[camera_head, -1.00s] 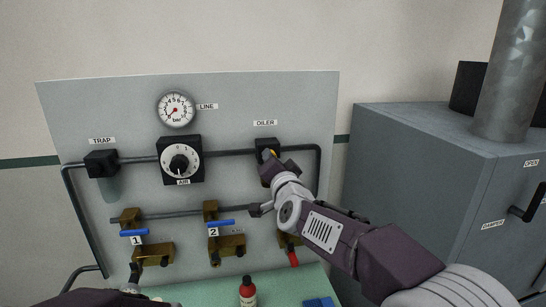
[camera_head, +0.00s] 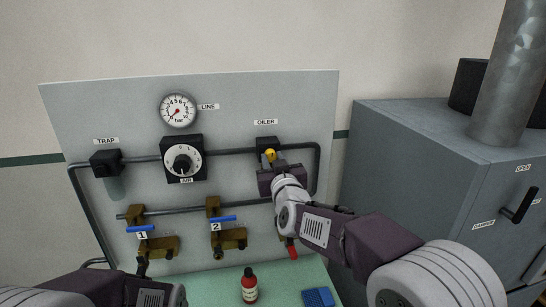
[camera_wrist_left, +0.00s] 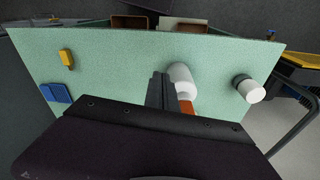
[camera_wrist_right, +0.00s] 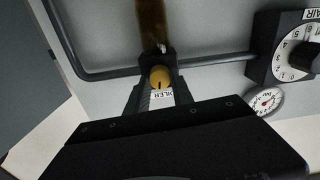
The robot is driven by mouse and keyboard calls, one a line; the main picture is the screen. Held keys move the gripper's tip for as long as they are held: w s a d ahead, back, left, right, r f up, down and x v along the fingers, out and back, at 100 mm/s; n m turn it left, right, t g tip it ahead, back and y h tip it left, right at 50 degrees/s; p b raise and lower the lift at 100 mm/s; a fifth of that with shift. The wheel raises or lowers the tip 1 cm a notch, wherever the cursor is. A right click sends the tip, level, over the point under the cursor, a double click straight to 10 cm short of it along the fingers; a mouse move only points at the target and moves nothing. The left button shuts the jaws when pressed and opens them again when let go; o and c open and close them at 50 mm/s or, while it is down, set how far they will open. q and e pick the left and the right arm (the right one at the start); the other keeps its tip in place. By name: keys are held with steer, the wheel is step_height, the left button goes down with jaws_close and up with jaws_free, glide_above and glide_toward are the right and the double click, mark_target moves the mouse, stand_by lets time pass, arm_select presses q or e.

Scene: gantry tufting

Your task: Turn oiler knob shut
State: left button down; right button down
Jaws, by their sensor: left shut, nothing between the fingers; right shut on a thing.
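The oiler (camera_head: 267,143) is a black block on the grey panel, under its OILER label (camera_head: 266,122). Its small yellow knob (camera_head: 270,155) shows in front of the block. In the right wrist view the yellow knob (camera_wrist_right: 160,77) sits between the fingertips of my right gripper (camera_wrist_right: 158,80), which is shut on it. The amber bowl (camera_wrist_right: 152,22) of the oiler shows beyond the knob. A dark slot mark shows on the knob's face.
The panel carries an AIR regulator (camera_head: 183,160), a LINE gauge (camera_head: 178,111), a trap (camera_head: 107,163) and blue-handled valves (camera_head: 222,219). On the green table (camera_wrist_left: 110,65) are a red bottle (camera_head: 249,287), a blue block (camera_head: 319,298) and a white cylinder (camera_wrist_left: 181,77). A grey cabinet (camera_head: 420,170) stands right.

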steer(key=shift+f+n+p, duration=0.1)
steer(key=shift+n+p, duration=0.25)
steer(key=shift+n, duration=0.65)
steer(key=c, duration=1.1)
jaws_free()
steer(key=s+d+b, duration=0.1)
steer(key=s+b, duration=0.1)
steer(key=s, duration=0.7)
steer(key=shift+d+b, duration=0.4)
